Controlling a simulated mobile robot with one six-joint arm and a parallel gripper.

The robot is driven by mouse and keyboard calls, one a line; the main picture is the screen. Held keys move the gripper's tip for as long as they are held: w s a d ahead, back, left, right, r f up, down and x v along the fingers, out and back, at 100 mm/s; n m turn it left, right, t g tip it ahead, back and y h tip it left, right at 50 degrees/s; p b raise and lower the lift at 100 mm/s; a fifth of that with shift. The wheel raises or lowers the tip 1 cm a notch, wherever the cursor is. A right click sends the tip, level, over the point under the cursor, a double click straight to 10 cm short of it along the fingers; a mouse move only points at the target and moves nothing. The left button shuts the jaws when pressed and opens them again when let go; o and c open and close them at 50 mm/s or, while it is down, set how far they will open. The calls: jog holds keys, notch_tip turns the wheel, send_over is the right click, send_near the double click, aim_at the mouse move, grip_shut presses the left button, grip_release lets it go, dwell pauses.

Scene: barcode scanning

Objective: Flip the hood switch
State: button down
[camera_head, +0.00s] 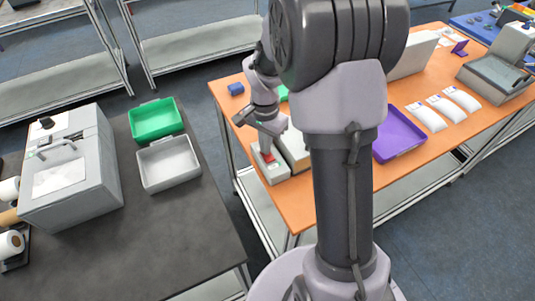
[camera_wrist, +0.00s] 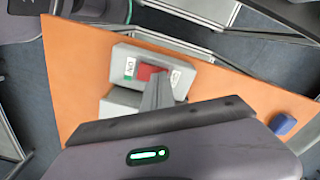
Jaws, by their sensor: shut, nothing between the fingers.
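The hood switch is a grey box (camera_head: 267,172) at the near left edge of the orange table, with a red rocker (camera_head: 269,157) on top. In the wrist view the red rocker (camera_wrist: 146,72) sits between a white label reading ON with a green mark (camera_wrist: 129,68) and another white label (camera_wrist: 176,77). My gripper (camera_head: 265,145) points down over the box. Its shut fingers (camera_wrist: 158,80) are at the rocker and hide part of it. I cannot tell whether they touch it or which way the rocker is tilted.
A grey-white block (camera_head: 293,150) stands beside the switch box. A blue block (camera_head: 236,89) lies near the table's far left corner. A purple tray (camera_head: 399,140) and white packets (camera_head: 427,117) are to the right. A separate dark table (camera_head: 190,235) is at left, across a gap.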

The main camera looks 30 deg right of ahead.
notch_tip(320, 180, up, 7)
jog(key=p, duration=0.5)
jog(key=s+a+r+n+t+b, duration=0.3)
jog(key=s+a+r+n+b, duration=0.15)
jog(key=s+a+r, duration=0.35)
jog(key=s+a+r+n+t+y+b, duration=0.1)
jog(key=s+a, duration=0.4)
jog(key=s, duration=0.6)
jog(key=shift+s+r+n+t+y+b, duration=0.2)
jog(key=shift+n+t+y+b, duration=0.3)
jog(key=shift+n+t+b, duration=0.5)
